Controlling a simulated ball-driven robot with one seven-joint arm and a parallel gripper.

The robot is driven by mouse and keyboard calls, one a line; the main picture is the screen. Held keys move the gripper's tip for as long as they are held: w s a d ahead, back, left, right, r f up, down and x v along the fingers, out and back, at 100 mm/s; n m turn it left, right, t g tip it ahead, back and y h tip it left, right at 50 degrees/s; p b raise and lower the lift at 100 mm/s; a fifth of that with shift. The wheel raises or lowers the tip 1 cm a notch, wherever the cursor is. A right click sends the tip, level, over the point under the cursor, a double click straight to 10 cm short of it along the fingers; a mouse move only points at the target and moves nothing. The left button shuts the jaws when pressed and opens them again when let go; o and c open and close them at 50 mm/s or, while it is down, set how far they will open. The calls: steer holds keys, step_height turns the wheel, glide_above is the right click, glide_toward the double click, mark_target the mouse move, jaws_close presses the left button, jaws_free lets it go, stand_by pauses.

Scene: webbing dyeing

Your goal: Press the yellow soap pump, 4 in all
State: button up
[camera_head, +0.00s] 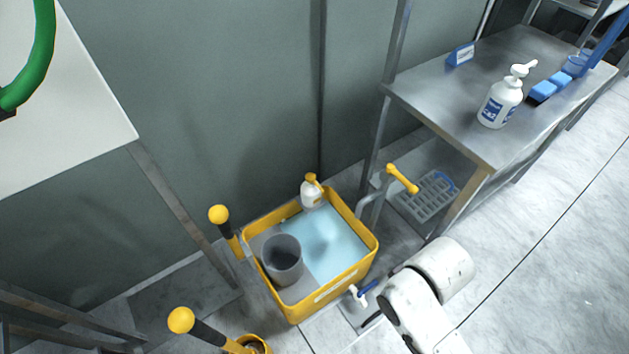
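The yellow soap pump (312,180) tops a small white bottle (311,196) at the back corner of a yellow-rimmed basin (372,244). The bottle looks upright, and its lower part is close to the basin's back rim; I cannot tell whether it stands inside or on a ledge. My white arm shows at the lower right, in front of and to the right of the basin. My gripper cannot be made out in this view, and nothing of mine is seen touching the pump.
The basin holds pale blue liquid (322,240) and a grey bucket (283,262). A yellow-handled tap (402,179) stands at its right; yellow-knobbed levers (219,214) stand left. A steel table (440,85) at right carries a larger white pump bottle (500,104) and blue blocks (543,91).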

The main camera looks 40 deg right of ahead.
jaws_close()
stand_by(1.4)
